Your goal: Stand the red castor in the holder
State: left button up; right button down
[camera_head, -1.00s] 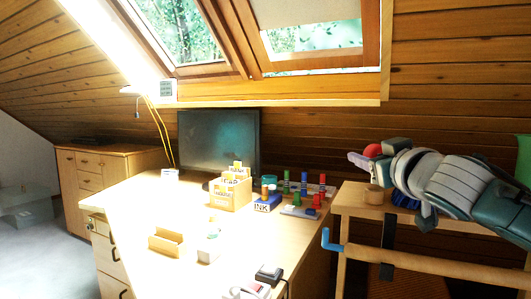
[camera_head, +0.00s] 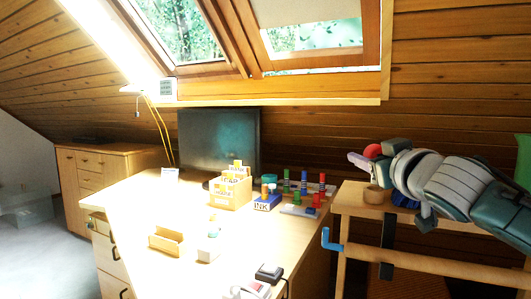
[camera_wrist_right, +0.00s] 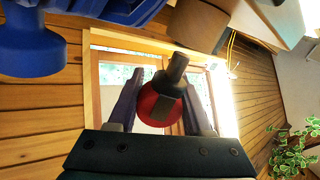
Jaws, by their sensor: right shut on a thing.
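The red castor (camera_head: 372,151) is in my right gripper (camera_head: 364,161), above the left end of the side table. In the right wrist view the castor (camera_wrist_right: 157,104) shows as a red round body with a dark stem, between the two fingers (camera_wrist_right: 160,98), which are shut on it. A round light-wood cup (camera_head: 376,194) stands on the side table just below the gripper, apart from the castor; it may be the holder. A tan round shape (camera_wrist_right: 197,22) at the top of the right wrist view looks like this cup. My left gripper is not in view.
A blue object (camera_head: 405,198) is beside the cup, partly behind my right arm. The desk (camera_head: 140,200) to the left carries boxes, colored stamps and a monitor (camera_head: 219,140).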

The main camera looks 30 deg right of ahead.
jog(key=shift+f+b, duration=0.7)
jog(key=shift+f, duration=0.25)
dwell(0.9)
jog(key=shift+f, duration=0.45)
jog(key=shift+c, duration=1.2)
grip_release()
jog(key=shift+s, duration=0.1)
jog(key=v, duration=0.9)
jog(key=shift+s+a+p, duration=0.2)
jog(key=shift+s+p, duration=0.15)
